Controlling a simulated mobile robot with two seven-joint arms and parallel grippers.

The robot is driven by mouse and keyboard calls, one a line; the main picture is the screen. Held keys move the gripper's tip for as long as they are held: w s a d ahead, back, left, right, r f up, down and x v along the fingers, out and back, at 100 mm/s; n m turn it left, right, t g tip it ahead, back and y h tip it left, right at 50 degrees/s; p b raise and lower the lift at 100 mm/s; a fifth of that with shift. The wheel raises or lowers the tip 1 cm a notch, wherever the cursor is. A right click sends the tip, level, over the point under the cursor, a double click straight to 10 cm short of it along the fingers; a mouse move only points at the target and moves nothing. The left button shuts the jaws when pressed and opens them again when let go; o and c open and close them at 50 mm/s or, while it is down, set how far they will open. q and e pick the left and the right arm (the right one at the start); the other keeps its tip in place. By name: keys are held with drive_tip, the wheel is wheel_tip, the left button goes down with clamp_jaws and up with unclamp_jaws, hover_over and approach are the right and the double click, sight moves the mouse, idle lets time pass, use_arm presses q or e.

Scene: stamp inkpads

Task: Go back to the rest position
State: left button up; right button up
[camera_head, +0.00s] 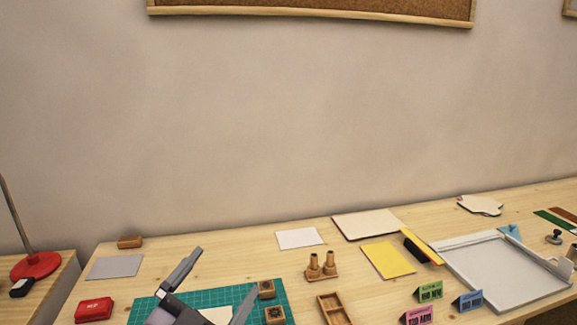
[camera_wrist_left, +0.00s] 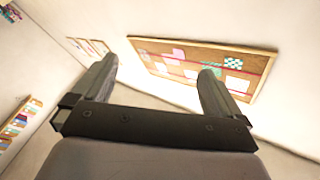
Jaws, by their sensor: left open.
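My left gripper (camera_head: 217,285) is at the lower left of the head view, above the green cutting mat (camera_head: 198,297). Its two fingers are spread apart with nothing between them. In the left wrist view the open fingers (camera_wrist_left: 155,85) point toward a wall and a corkboard (camera_wrist_left: 200,68). Two wooden stamps, one (camera_head: 266,289) behind the other (camera_head: 274,315), stand at the mat's right side beside the gripper. A pale sheet (camera_head: 218,314) on the mat is partly hidden by the gripper. My right gripper is not in view.
A red inkpad (camera_head: 94,309) lies left of the mat. A wooden holder with two stamp handles (camera_head: 321,266), a wooden tray (camera_head: 333,310), yellow paper (camera_head: 388,260), small coloured signs (camera_head: 429,291) and a large grey tray (camera_head: 455,253) are to the right. The wall stands behind the table.

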use_arm(q)
drive_tip(key=s+a+f+n+g+y, duration=0.3)
drive_tip(key=a+f+n+y, duration=0.15)
drive_tip(key=f, duration=0.25)
drive_tip(key=s+a+f+n+g+y, duration=0.3)
drive_tip(key=a+f+n+y, duration=0.15)
drive_tip(key=f, duration=0.25)
drive_tip(key=s+a+f+g, duration=0.2)
drive_tip(key=s+f+g, duration=0.3)
drive_tip(key=s, duration=0.4)
drive_tip(key=s+a+f+g, duration=0.2)
drive_tip(key=s+f+g, duration=0.25)
drive_tip(key=s, duration=0.45)
drive_tip(key=w+d+f+t+h+p, duration=0.1)
drive_tip(key=w+d+f+t+h, duration=0.1)
drive_tip(key=w+f+t, duration=0.4)
drive_tip(key=shift+w+d+f+t+p, duration=0.35)
drive_tip(key=shift+d+f+t, duration=0.25)
drive_tip(key=shift+f, duration=0.35)
